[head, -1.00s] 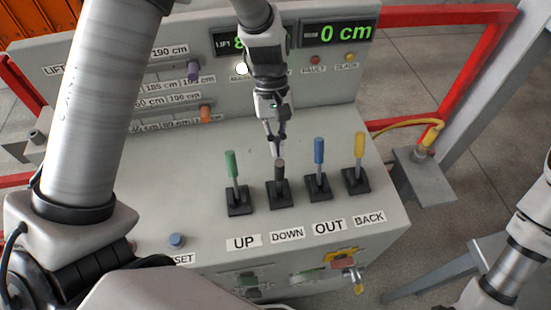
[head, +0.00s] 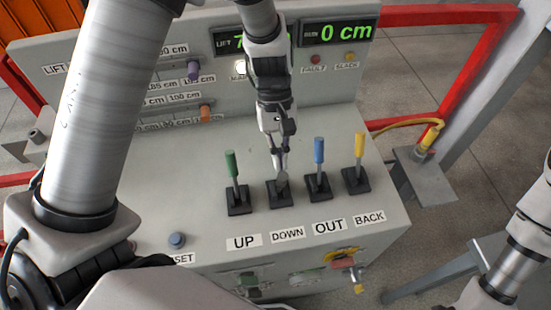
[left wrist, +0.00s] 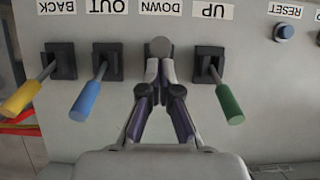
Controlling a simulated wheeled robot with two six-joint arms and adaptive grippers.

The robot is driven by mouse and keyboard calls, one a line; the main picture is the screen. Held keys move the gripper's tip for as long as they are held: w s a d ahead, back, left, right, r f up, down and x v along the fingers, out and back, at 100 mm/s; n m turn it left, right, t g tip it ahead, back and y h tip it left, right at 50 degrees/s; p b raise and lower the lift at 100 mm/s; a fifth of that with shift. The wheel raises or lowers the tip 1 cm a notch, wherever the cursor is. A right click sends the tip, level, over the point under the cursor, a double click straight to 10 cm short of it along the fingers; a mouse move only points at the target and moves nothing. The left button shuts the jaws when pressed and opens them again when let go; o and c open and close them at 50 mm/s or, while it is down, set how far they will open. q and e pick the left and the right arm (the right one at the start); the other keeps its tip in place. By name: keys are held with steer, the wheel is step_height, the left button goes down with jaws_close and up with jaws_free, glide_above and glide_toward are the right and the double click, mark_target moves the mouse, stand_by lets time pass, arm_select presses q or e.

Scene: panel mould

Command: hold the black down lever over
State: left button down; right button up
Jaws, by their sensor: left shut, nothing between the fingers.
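The black down lever (head: 283,181) stands behind the DOWN label on the grey panel, tilted over toward that label. Its top shows as a dark round end (left wrist: 159,47) in the left wrist view. My left gripper (head: 278,164) is shut with nothing between its fingers. In the left wrist view the closed fingertips (left wrist: 159,66) meet right at the lever's end. My right gripper is out of the frame.
The green UP lever (head: 231,165) and the blue OUT lever (head: 319,152) stand close on either side. The yellow BACK lever (head: 359,147) is farther right. A blue reset button (head: 177,240) sits front left. The lift display (head: 231,41) is partly hidden by my arm.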

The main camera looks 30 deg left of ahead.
arm_select(q)
steer(key=shift+s+d+f, duration=0.1)
steer(key=shift+s+d, duration=0.2)
steer(key=shift+s, duration=0.15)
steer(key=shift+s+d+f+b, duration=0.3)
steer(key=shift+s+d+b, duration=0.05)
steer(key=shift+s, duration=0.15)
steer(key=shift+r, duration=0.1)
stand_by(6.0)
